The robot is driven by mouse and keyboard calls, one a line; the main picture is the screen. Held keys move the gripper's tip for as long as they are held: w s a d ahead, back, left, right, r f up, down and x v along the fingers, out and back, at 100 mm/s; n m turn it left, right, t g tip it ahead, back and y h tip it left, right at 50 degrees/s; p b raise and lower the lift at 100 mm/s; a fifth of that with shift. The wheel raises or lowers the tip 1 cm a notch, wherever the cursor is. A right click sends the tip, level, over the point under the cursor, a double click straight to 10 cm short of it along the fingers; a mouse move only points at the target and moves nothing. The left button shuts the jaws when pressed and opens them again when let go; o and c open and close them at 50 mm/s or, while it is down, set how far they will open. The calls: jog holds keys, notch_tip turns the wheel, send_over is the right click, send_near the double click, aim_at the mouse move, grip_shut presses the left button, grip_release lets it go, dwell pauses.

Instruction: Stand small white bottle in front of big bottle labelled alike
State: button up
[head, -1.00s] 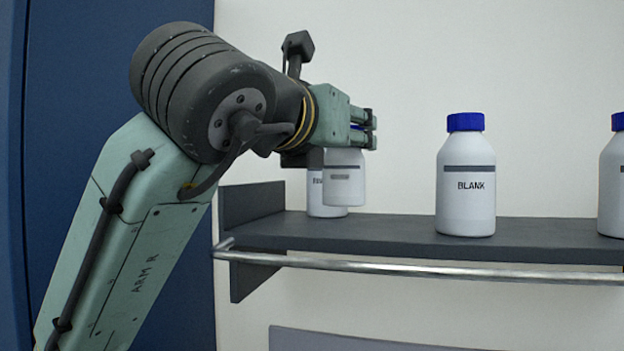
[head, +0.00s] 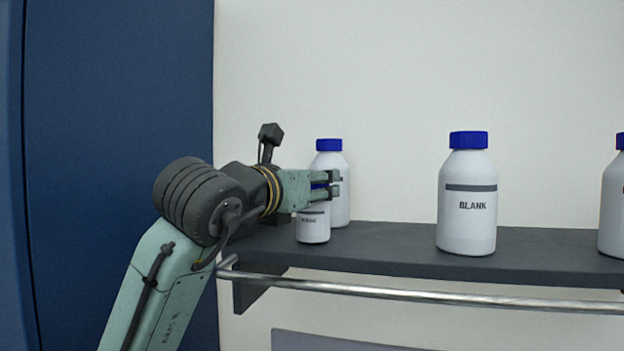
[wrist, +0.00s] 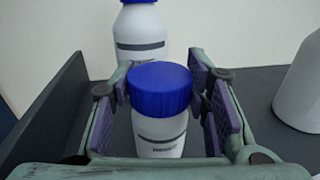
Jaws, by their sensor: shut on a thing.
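The small white bottle (head: 313,226) has a blue cap and a dark band with a small label, too blurred to read surely. My gripper (head: 328,186) is shut on it at the cap, and the bottle hangs upright between the fingers; the wrist view shows its cap (wrist: 160,88) from above. Its base is at or just above the shelf; I cannot tell if it touches. A big white bottle (head: 338,206) with a blue cap stands right behind it, partly hidden by my gripper. Its band shows in the wrist view (wrist: 141,45), its wording hidden.
A dark grey shelf (head: 385,248) carries the bottles, with a metal rail (head: 420,296) along its front. A big bottle labelled BLANK (head: 467,205) stands to the right, and another big bottle (head: 613,205) is cut off at the right edge. The shelf between is clear.

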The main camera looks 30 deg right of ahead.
jog(key=shift+f, duration=0.1)
jog(key=o, duration=1.4)
jog(key=shift+c, duration=0.2)
jog(key=shift+a, duration=0.15)
jog(key=b+v, duration=0.3)
jog(key=v, duration=0.8)
jog(key=shift+s+a+b, duration=0.3)
jog(key=shift+b, duration=0.1)
